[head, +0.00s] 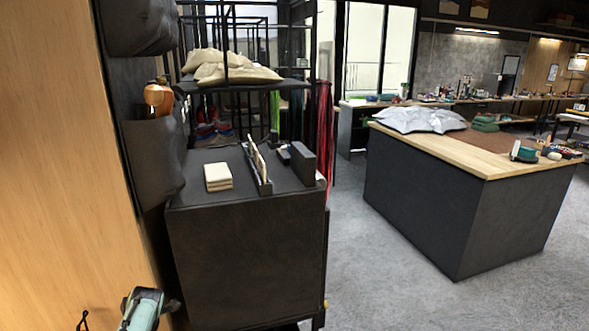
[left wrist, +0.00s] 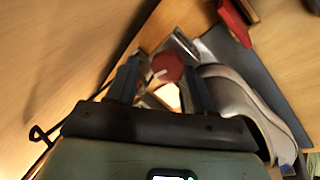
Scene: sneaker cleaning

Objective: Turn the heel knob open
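The red round heel knob (left wrist: 168,67) with a pale pointer mark shows in the left wrist view, between the tips of my left gripper (left wrist: 163,78). The two fingers are apart, one on each side of the knob. A gap seems to show on the left side; I cannot tell whether the right finger touches it. A smooth silver-grey curved body (left wrist: 240,105) lies right of the fingers. In the head view only the teal hand of my left arm (head: 142,308) shows at the bottom edge; the knob is not visible there. My right gripper is in neither view.
A wooden panel (head: 60,150) stands close on the left, with dark pouches (head: 152,155) beside it. A black cabinet (head: 250,250) holds a cream block stack (head: 218,177). A wood-topped counter (head: 480,160) stands right, with open grey floor between. A red object (left wrist: 235,22) lies near the wrist view's top.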

